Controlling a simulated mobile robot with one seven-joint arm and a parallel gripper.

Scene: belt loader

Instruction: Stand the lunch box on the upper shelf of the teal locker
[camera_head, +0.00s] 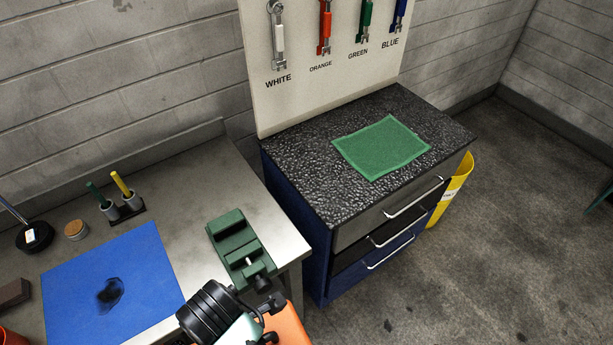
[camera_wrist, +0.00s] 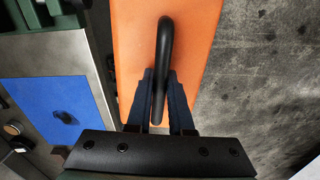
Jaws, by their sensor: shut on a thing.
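The lunch box is an orange box (camera_wrist: 195,30) with a black arched handle (camera_wrist: 163,45). My gripper (camera_wrist: 160,92) is shut on that handle, with a dark blue finger on each side of it. In the head view the orange lunch box (camera_head: 290,327) shows at the bottom edge, partly hidden behind my arm, beside the workbench's right end. I cannot make out the teal locker or its upper shelf; only a small dark green sliver (camera_head: 601,196) shows at the right edge.
The steel workbench (camera_head: 200,210) holds a green vise (camera_head: 238,245), a blue mat (camera_head: 110,285) and pen holders (camera_head: 122,206). A drawer cabinet (camera_head: 300,150) with one drawer partly open bears a green cloth (camera_head: 382,148). A yellow bin (camera_head: 452,190) stands beside it. Floor (camera_head: 500,260) at right is clear.

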